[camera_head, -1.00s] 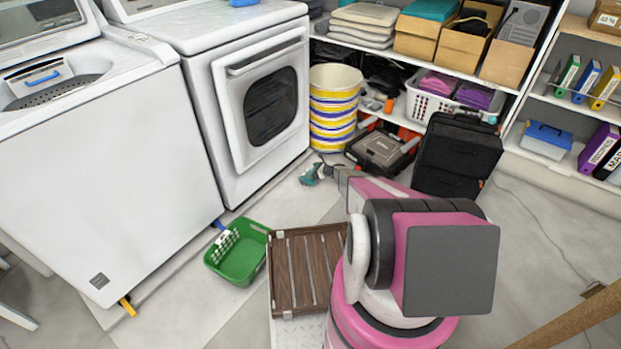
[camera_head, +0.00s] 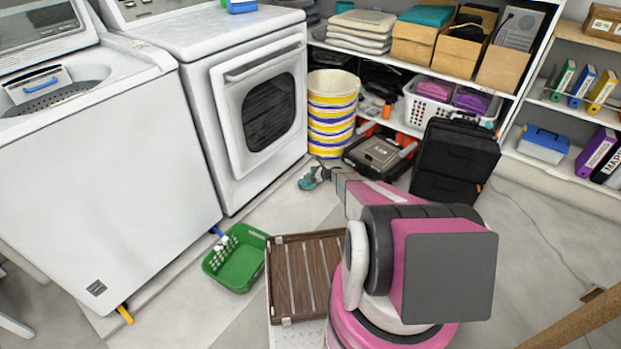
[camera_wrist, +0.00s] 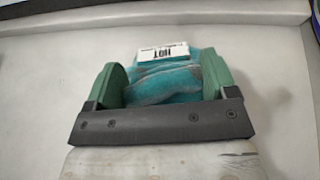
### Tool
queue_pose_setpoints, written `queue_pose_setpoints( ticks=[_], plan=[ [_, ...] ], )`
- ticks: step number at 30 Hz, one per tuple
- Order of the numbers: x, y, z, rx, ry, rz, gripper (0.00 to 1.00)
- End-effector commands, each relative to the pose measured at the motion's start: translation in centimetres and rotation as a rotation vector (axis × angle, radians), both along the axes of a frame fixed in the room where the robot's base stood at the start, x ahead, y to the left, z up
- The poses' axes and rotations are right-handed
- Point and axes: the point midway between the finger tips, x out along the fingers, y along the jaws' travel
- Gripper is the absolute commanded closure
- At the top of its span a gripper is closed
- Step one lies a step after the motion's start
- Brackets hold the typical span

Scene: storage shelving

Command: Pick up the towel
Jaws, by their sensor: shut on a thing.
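The towel is a crumpled teal and grey-brown cloth (camera_wrist: 165,82), seen in the wrist view between my green fingers. My gripper (camera_wrist: 168,85) is shut on it, with a finger on each side. A white label with dark print (camera_wrist: 162,52) shows at the cloth's far edge. In the head view my gripper (camera_head: 320,173) is low in front of the dryer, and the small teal cloth (camera_head: 308,181) shows at its tip. I cannot tell whether the cloth touches the floor.
A white dryer (camera_head: 200,140) stands left of my gripper. A green basket (camera_head: 236,262) and a brown slatted crate (camera_head: 297,262) are nearer.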

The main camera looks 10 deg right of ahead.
Motion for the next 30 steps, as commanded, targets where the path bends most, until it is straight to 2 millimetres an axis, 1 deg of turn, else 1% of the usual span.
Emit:
queue_pose_setpoints(
  ticks=[1,4,15,18,24,30],
  plan=[
    [-0.1,0.0,0.9,0.0,-0.001,0.0,0.64],
    [-0.2,0.0,2.5,0.001,-0.001,0.0,0.64],
    [-3.5,5.6,6.3,0.002,0.0,0.001,0.64],
    [-4.3,6.9,7.2,0.001,0.0,0.001,0.64],
    [-5.3,8.8,8.5,0.001,-0.001,0.0,0.64],
    [-5.8,9.9,9.1,0.001,0.0,0.0,0.64]
  ],
)
